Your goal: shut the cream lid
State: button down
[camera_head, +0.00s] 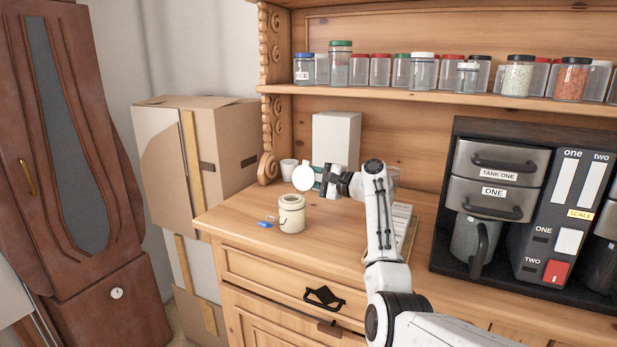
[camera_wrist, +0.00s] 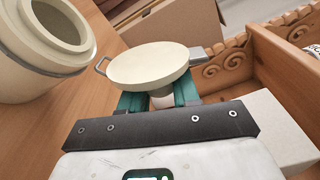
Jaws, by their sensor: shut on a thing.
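The cream lid (camera_head: 303,177) is a pale round disc, tilted up on edge above the dresser top. In the wrist view the lid (camera_wrist: 148,65) has a wire loop on its left and a grey tab on its right. My gripper (camera_head: 320,178) is shut on the lid's underside or knob, between teal fingers (camera_wrist: 160,98); the exact grip is partly hidden.
A small blue object (camera_head: 266,222) lies left of the jar. A white box (camera_head: 336,137) and a white cup (camera_head: 288,169) stand behind. The shelf (camera_head: 430,97) holds several jars. A dark drink machine (camera_head: 530,205) stands at right. The dresser's front edge is clear.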

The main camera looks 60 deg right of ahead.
aim_at(299, 176)
jog(key=shift+a, duration=0.1)
dwell(0.4)
jog(key=n+b, duration=0.1)
jog(key=n, duration=0.1)
jog(key=a+n+b, duration=0.1)
jog(key=n+b, duration=0.1)
jog(key=a+r+n+b, duration=0.1)
jog(key=shift+a+r+n, duration=0.1)
jog(key=shift+n, duration=0.3)
jog(key=a+n+b, duration=0.1)
jog(key=n+b, duration=0.2)
jog(key=a+n+b, duration=0.1)
jog(key=n, duration=0.1)
jog(key=shift+a+r+b, duration=0.15)
jog(key=shift+a+b, duration=0.2)
jog(key=shift+a+f+n+b, duration=0.35)
jog(key=shift+a+n+b, duration=0.35)
jog(key=shift+n+b, duration=0.9)
jog(key=shift+a+f+n+b, duration=0.4)
jog(key=shift+a+n+b, duration=0.55)
jog(key=shift+n, duration=1.05)
jog(key=shift+a+f+n+b, duration=0.35)
jog(key=shift+a+n+b, duration=0.1)
jog(key=shift+n+b, duration=1.25)
jog(key=c, duration=0.8)
grip_release()
jog(key=shift+c, duration=0.2)
